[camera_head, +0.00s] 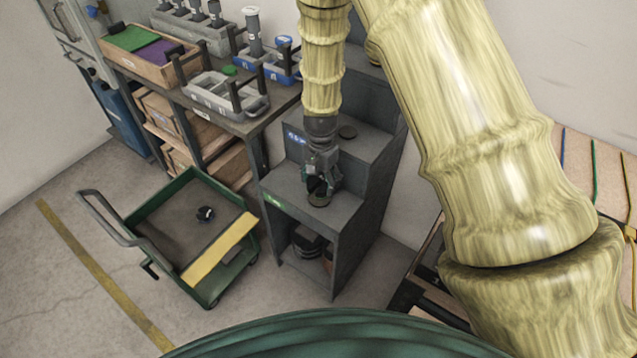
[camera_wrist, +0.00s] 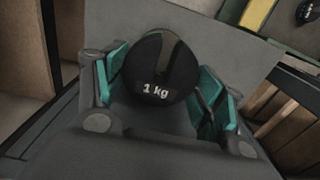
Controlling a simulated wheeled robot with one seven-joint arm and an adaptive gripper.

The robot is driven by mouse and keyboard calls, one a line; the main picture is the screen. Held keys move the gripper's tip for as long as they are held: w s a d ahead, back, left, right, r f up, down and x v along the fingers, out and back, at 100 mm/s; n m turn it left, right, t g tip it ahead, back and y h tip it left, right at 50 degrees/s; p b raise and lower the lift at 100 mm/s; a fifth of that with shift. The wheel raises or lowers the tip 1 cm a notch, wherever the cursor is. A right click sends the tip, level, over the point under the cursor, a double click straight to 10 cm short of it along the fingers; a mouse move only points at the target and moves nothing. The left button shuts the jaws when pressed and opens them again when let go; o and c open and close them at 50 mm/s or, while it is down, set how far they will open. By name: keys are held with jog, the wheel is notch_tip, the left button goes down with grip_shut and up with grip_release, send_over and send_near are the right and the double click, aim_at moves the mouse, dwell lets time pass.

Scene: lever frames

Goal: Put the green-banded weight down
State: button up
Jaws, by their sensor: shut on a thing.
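The weight (camera_wrist: 155,68) is a black round piece marked "1 kg", with a dull olive-green band across its top in the wrist view. My gripper (camera_wrist: 163,88) is shut on it, with teal pads on either side. In the head view my gripper (camera_head: 320,180) points down over the lowest step (camera_head: 287,183) of a grey stepped stand, which has a green label on its front edge. The weight (camera_head: 319,200) shows just under the fingers, at or very close to the step's surface. I cannot tell whether it touches.
Black round things (camera_head: 306,244) sit in the stand's open bottom. A green cart (camera_head: 163,205) with a small black object (camera_head: 205,214) stands left. A workbench (camera_head: 245,127) with trays is behind.

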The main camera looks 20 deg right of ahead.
aim_at(320, 187)
jog(key=shift+f, duration=1.65)
jog(key=shift+f, duration=0.15)
jog(key=o, duration=1.9)
jog(key=shift+c, duration=0.2)
notch_tip(320, 187, up, 12)
